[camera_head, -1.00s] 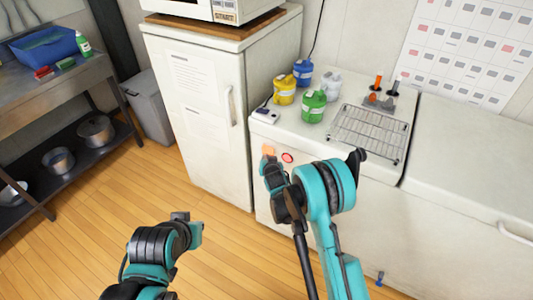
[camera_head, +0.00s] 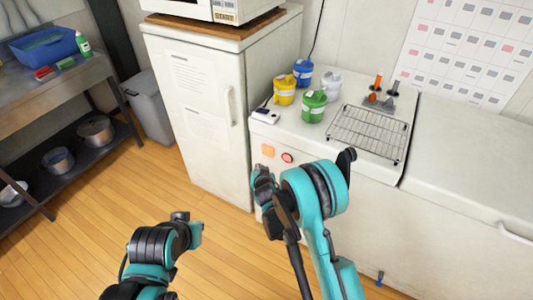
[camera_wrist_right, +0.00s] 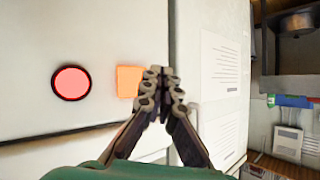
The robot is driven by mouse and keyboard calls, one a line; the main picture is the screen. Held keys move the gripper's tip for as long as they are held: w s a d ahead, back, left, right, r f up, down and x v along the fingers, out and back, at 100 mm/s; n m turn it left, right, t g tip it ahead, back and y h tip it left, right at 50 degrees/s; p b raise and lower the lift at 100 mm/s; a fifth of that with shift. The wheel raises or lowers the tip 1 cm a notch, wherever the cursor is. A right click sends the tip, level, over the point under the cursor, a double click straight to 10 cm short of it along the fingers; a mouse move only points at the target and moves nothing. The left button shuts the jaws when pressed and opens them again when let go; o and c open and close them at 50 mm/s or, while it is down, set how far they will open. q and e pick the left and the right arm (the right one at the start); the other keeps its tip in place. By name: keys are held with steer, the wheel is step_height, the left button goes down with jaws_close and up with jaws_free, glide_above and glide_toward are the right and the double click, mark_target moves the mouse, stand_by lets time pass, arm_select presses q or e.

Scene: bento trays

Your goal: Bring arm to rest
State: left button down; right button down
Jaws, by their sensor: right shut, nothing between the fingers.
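My right arm reaches up from the bottom of the head view, and its gripper (camera_head: 262,174) hangs in front of the white counter's front face, just below an orange square. In the right wrist view the right gripper (camera_wrist_right: 161,76) has its fingertips together with nothing between them. The tips overlap the edge of the orange square (camera_wrist_right: 129,81) in the picture; I cannot tell whether they touch it. My left arm (camera_head: 160,245) is low at the left, over the floor; its fingers cannot be made out.
A red round button (camera_head: 288,158) is on the counter front, right of the orange square. On the counter (camera_head: 440,140) stand yellow, blue, green and white pots and a wire rack (camera_head: 368,132). A white fridge (camera_head: 195,110) stands left. The wooden floor (camera_head: 110,210) is clear.

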steer(key=s+d+r+g+h, duration=0.1)
steer(key=s+d+r, duration=0.45)
steer(key=r, duration=0.35)
steer(key=s+d+r+g+h, duration=0.1)
steer(key=s+d+r, duration=0.4)
steer(key=d+r, duration=0.25)
steer(key=s+d+g, duration=0.1)
steer(key=s+d, duration=0.1)
steer(key=s, duration=0.6)
steer(key=s+d+r+g, duration=0.1)
steer(key=s+d, duration=0.2)
steer(key=s, duration=0.6)
steer(key=s+d+r+n+g, duration=0.1)
steer(key=s+d, duration=0.1)
steer(key=s, duration=0.6)
steer(key=shift+s+d+r, duration=0.15)
steer(key=shift+d+r, duration=0.1)
steer(key=shift+d, duration=0.1)
